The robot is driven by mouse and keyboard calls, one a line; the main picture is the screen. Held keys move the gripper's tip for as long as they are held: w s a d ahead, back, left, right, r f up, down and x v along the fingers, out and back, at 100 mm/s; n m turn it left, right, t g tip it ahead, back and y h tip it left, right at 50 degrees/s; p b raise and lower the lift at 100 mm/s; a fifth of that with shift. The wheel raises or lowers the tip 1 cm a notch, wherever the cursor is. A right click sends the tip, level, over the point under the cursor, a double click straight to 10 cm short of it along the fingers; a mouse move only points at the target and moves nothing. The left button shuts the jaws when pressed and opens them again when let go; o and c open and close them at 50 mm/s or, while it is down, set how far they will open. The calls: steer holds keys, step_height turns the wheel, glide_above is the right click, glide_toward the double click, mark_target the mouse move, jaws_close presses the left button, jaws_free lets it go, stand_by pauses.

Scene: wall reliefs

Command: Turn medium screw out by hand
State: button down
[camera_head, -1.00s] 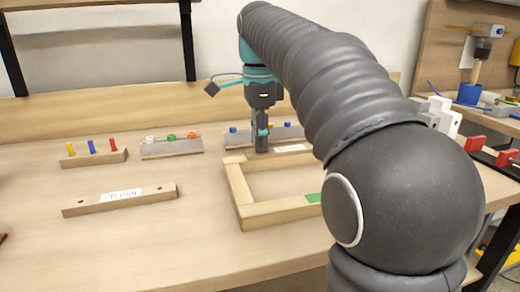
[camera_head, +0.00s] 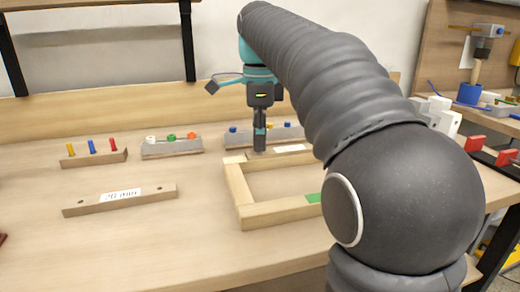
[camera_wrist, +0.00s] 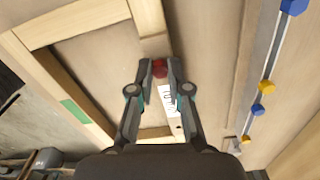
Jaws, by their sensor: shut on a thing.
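A red screw head (camera_wrist: 160,68) shows in the wrist view between my gripper's fingertips. My gripper (camera_wrist: 160,75) is shut on it from both sides. The screw is at a narrow wooden bar with a white label (camera_wrist: 168,99); I cannot tell how deep it sits. In the head view my gripper (camera_head: 260,144) points straight down at the left end of that labelled bar (camera_head: 290,148), and its fingers hide the screw.
A wooden frame (camera_head: 245,212) with a green patch lies in front. A metal rack (camera_head: 298,133) with blue and yellow heads stands close behind. Another metal rack (camera_head: 172,148), a peg holder (camera_head: 95,159) and a second labelled bar (camera_head: 150,196) stand left. Front-left tabletop is clear.

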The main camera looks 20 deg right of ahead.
steer(key=n, duration=0.4)
steer(key=n, duration=0.4)
steer(key=shift+n, duration=0.5)
steer(key=n, duration=0.5)
stand_by(0.4)
steer(key=shift+n, duration=0.3)
